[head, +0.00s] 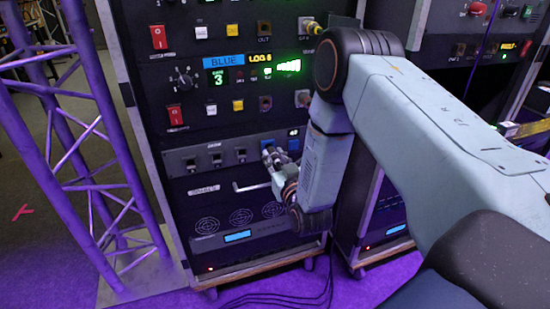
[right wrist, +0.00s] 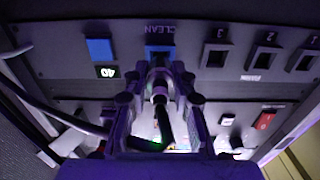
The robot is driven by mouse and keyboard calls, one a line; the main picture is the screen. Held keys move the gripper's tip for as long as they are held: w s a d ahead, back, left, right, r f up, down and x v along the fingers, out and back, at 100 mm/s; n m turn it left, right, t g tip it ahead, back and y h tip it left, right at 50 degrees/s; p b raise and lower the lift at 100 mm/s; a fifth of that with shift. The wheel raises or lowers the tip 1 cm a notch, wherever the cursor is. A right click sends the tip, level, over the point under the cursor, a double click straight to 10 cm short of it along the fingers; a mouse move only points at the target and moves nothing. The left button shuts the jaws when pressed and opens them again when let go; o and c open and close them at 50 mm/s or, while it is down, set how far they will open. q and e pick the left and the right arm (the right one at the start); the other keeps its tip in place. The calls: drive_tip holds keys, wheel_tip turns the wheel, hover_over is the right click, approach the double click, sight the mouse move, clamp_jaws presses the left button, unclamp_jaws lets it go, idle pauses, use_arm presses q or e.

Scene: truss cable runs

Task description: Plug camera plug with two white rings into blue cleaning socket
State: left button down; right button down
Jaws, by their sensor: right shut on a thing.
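The blue cleaning socket, marked CLEAN, shows at the top middle of the right wrist view (right wrist: 160,52). In the head view its blue face (head: 267,144) shows just above my right gripper (head: 269,157). In the right wrist view, which sees the panel upside down, my right gripper (right wrist: 160,78) is shut on the dark camera plug (right wrist: 159,92), lined up with this socket. A dark cable trails back from the plug between the fingers. The fingers hide the plug's tip, so I cannot tell whether it is in the socket. Its white rings are not clear. My left gripper is not in view.
Sockets 3 (right wrist: 215,55), 2 (right wrist: 262,60) and 1 (right wrist: 306,63) sit beside the blue one. Another blue socket (right wrist: 99,48) has a 40 label. A purple truss (head: 75,150) stands left of the rack.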

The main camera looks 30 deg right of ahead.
drive_tip(key=shift+w, duration=0.4)
idle(0.5)
drive_tip(key=shift+d+r, duration=0.1)
idle(0.3)
drive_tip(key=shift+w, duration=0.4)
drive_tip(key=c, duration=1)
unclamp_jaws()
drive_tip(key=shift+s, duration=0.1)
drive_tip(key=shift+p+v, duration=0.65)
drive_tip(key=shift+v, duration=0.55)
drive_tip(key=shift+p+v, duration=0.45)
drive_tip(key=shift+v, duration=0.75)
